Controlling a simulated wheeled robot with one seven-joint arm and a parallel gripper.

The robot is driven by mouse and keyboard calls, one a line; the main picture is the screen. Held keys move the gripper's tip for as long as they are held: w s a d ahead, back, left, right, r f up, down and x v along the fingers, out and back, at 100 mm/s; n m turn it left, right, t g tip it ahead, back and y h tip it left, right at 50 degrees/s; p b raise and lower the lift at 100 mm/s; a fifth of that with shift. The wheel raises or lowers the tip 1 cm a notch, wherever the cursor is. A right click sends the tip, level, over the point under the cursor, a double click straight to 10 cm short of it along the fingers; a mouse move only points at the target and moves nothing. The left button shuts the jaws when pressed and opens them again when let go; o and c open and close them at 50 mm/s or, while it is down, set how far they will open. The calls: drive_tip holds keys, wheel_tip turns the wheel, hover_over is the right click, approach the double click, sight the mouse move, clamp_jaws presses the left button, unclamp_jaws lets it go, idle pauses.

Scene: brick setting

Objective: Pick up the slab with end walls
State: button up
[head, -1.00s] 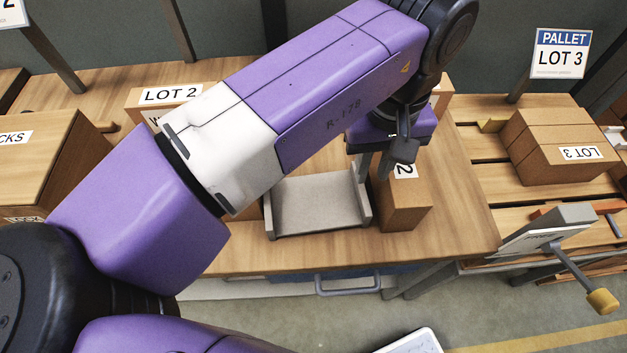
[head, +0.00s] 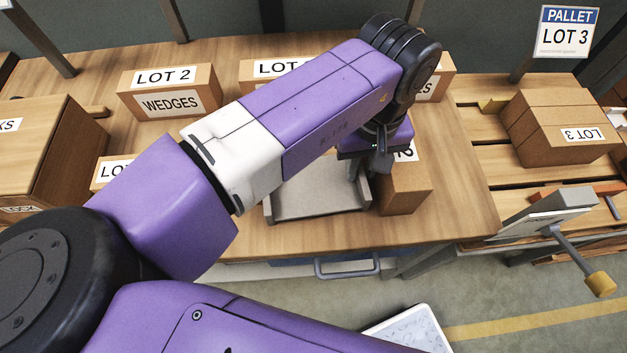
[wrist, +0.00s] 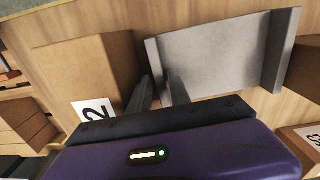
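The slab with end walls is a grey piece, a flat plate with a low upright wall at each end. It lies on the wooden table, in the head view (head: 310,203) and in the wrist view (wrist: 215,55). My gripper (head: 362,172) points down at the slab's right end wall in the head view. In the wrist view my gripper's fingers (wrist: 159,78) stand on either side of that wall, with a small gap seeming to show. The fingertips are partly hidden in the head view by my wrist.
A cardboard box (head: 405,190) stands close beside the slab's right end; it also shows in the wrist view (wrist: 85,70). Labelled boxes (head: 168,92) stand behind and left. A pallet with boxes (head: 560,125) is at right. Bare table lies in front of the slab.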

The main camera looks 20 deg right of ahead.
clamp_jaws()
idle(1.4)
